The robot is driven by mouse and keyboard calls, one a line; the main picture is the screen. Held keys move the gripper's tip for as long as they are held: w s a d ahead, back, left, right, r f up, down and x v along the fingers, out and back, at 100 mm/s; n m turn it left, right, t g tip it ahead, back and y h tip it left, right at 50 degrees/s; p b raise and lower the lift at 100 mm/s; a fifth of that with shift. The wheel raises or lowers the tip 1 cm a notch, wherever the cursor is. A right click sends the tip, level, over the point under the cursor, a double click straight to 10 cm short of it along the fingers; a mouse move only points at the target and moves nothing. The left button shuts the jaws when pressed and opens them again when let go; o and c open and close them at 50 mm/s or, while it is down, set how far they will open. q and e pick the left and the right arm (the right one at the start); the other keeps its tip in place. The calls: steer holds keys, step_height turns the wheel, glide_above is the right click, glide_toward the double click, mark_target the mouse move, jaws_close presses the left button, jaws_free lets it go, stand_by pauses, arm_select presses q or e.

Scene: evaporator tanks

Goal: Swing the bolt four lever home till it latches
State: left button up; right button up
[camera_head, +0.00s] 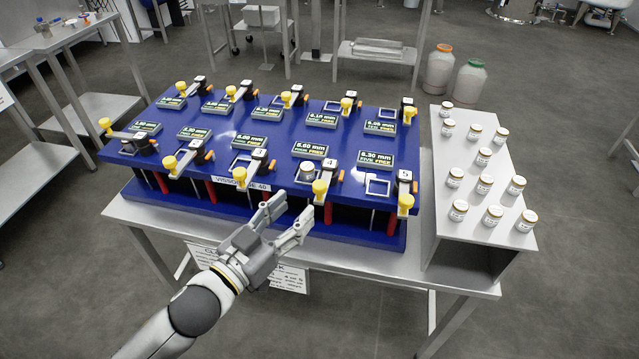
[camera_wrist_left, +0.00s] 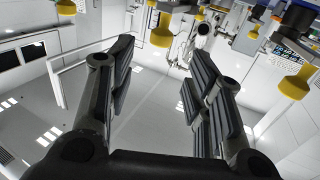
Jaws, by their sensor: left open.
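The bolt four lever (camera_head: 328,176) is at the front right of the blue bench. Its pivot block is marked 4, and its yellow knob (camera_head: 320,187) points toward the front edge. A small grey cylinder (camera_head: 306,172) stands just left of it. My left gripper (camera_head: 290,217) is open and empty, in front of the bench, left of and nearer than the knob, apart from it. In the left wrist view the open fingers (camera_wrist_left: 165,75) have nothing between them. Yellow knobs show beyond them there; I cannot tell which is bolt four's. My right gripper is not in view.
Similar levers flank it, lever 3 (camera_head: 258,158) on the left and lever 5 (camera_head: 404,185) on the right. Green readout boxes (camera_head: 310,149) stand on the blue bench (camera_head: 225,135). Several lidded jars (camera_head: 485,184) stand on a pale side stand (camera_head: 464,230).

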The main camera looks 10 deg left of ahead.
mark_target(315, 189)
arm_select(q)
steer(key=p+x, duration=0.2)
steer(key=x, duration=0.7)
steer(key=shift+w+d, duration=0.15)
steer(key=shift+w, duration=0.1)
jaws_close()
